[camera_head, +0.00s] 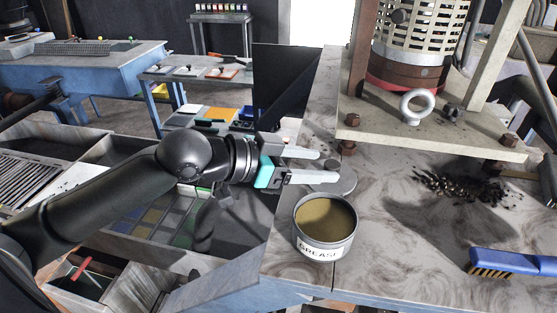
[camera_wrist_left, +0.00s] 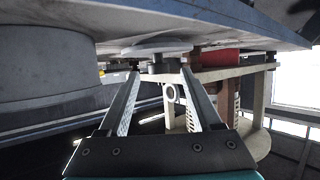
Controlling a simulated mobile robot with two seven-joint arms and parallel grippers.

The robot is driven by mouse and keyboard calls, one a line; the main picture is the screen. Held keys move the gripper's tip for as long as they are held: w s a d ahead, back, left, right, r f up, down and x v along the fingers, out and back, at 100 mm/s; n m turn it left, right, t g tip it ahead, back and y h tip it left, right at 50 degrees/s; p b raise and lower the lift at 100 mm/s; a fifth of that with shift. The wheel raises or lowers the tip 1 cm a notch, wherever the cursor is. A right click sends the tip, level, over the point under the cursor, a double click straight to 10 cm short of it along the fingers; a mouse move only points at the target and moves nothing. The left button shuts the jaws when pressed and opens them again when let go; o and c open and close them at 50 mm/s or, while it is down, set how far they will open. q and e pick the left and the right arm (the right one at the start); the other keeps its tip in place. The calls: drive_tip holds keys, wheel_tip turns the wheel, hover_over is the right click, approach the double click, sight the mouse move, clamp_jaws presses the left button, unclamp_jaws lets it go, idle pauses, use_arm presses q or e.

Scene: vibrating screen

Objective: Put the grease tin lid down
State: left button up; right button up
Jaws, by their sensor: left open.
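The grease tin (camera_head: 325,228) stands open on the worktop near its left edge, full of brownish grease. Its grey side also shows large at left in the wrist view (camera_wrist_left: 45,65). The grey round lid (camera_head: 343,185) lies flat on the worktop just behind the tin, apart from the tin's mouth. In the wrist view, the lid (camera_wrist_left: 157,47) appears upside down with its knob (camera_wrist_left: 165,66) near the fingertips. My left gripper (camera_head: 330,166) is open, with its fingers over the lid and either side of the knob. Whether they touch it I cannot tell. My right gripper is not in view.
The vibrating screen's frame (camera_head: 440,137) stands behind and right of the lid. Dark debris (camera_head: 465,187) is spilled on the worktop, and a blue brush (camera_head: 515,262) lies at the right.

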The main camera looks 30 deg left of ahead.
use_arm(q)
drive_tip(key=v, duration=0.8)
idle(0.4)
